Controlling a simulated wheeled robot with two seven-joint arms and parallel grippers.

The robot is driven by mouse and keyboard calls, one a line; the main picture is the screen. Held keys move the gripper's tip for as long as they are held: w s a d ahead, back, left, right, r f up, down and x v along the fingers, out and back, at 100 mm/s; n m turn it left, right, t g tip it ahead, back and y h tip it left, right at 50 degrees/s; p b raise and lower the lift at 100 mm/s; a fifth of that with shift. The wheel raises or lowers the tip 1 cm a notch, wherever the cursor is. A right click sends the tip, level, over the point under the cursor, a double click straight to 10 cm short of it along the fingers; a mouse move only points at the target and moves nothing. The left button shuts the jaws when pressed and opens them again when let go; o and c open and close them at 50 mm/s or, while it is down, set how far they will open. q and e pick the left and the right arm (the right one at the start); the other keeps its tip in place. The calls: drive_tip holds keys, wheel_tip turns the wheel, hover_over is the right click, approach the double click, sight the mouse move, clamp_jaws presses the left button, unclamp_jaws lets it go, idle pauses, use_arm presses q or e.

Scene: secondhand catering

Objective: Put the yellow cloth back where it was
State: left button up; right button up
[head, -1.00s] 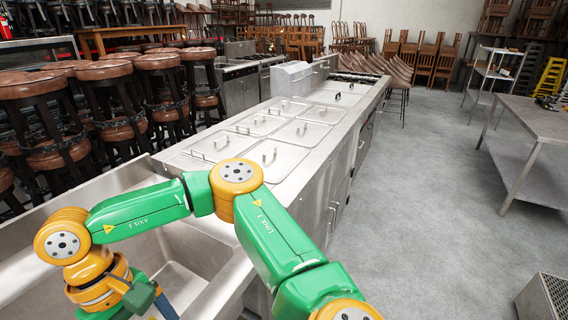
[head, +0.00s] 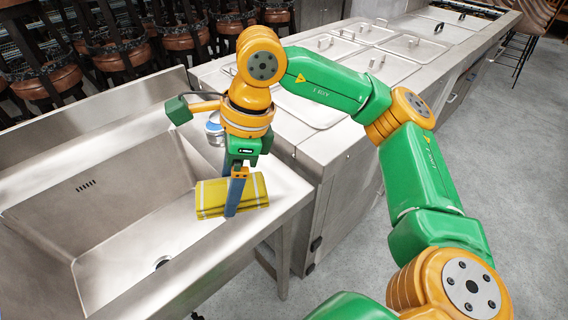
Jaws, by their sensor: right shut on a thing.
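The yellow cloth (head: 250,190) is folded, with paler stripes, at the right end of the steel sink unit in the head view. My right gripper (head: 233,208) points down and is shut on the cloth, its blue-grey fingers crossing the cloth's middle. The cloth is over or on the flat ledge right of the basin; I cannot tell whether it touches the ledge. My left gripper is not in view.
The deep steel sink basin (head: 120,215) lies to the left, empty with a drain. A metallic can-like item (head: 214,130) stands behind my right gripper. A counter with lidded pans (head: 325,48) runs behind. Stools (head: 120,60) crowd the back left.

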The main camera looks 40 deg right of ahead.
drive_tip(key=m+b, duration=0.1)
drive_tip(key=m, duration=0.2)
drive_tip(key=w+m+t+h+b, duration=0.1)
drive_tip(key=m, duration=0.2)
drive_tip(key=shift+f, duration=0.2)
drive_tip(key=m, duration=0.2)
drive_tip(key=shift+w+r+m+t+h+b, duration=0.15)
drive_tip(key=shift+w+m+t+h+b, duration=0.15)
drive_tip(key=shift+m+t+h+b, duration=0.1)
drive_tip(key=m, duration=0.2)
drive_tip(key=shift+w+a+r+m+h, duration=0.15)
drive_tip(key=shift+w+r+m+h, duration=0.1)
drive_tip(key=shift+m+h, duration=0.15)
drive_tip(key=w+d+f, duration=0.1)
drive_tip(key=d+f, duration=0.2)
drive_tip(key=d, duration=0.1)
drive_tip(key=w+d+f, duration=0.1)
drive_tip(key=d+f, duration=0.2)
drive_tip(key=d, duration=0.2)
drive_tip(key=w+d+f, duration=0.2)
drive_tip(key=d+f, duration=0.2)
drive_tip(key=shift+d, duration=0.35)
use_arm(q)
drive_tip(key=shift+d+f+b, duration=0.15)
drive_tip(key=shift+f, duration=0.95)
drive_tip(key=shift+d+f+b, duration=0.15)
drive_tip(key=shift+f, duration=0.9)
use_arm(e)
drive_tip(key=shift+a+f, duration=0.1)
drive_tip(key=shift+f, duration=1.35)
